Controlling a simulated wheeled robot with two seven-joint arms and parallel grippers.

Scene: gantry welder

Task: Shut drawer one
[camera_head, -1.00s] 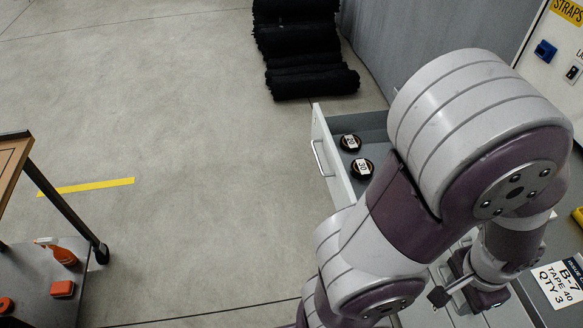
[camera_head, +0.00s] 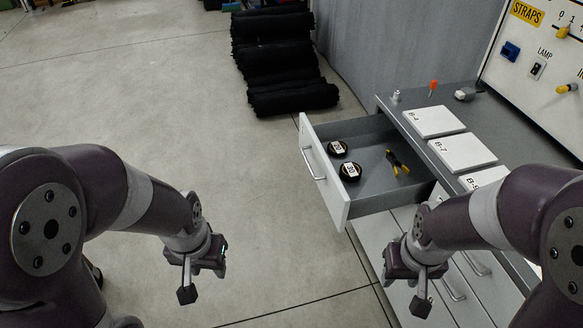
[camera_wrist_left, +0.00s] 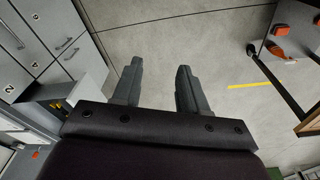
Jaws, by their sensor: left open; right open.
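The open drawer (camera_head: 338,203) is a grey-white drawer pulled out from the cabinet, with a bar handle (camera_head: 312,165) on its front. Inside lie two dark round tape rolls with white labels (camera_head: 350,171) and yellow-handled pliers (camera_head: 397,162). No number shows on this drawer's front. My left gripper (camera_head: 205,282) hangs over bare floor, left of and nearer than the drawer, apart from it. In the left wrist view its two fingers (camera_wrist_left: 158,88) are spread and empty. My right gripper (camera_head: 405,292) is in front of the lower drawer fronts, below the open drawer, with nothing seen in it.
A panel stands behind. Black rolls (camera_head: 285,60) lie on the floor beyond. The floor left of the drawer is clear. A cart (camera_wrist_left: 290,60) shows in the left wrist view.

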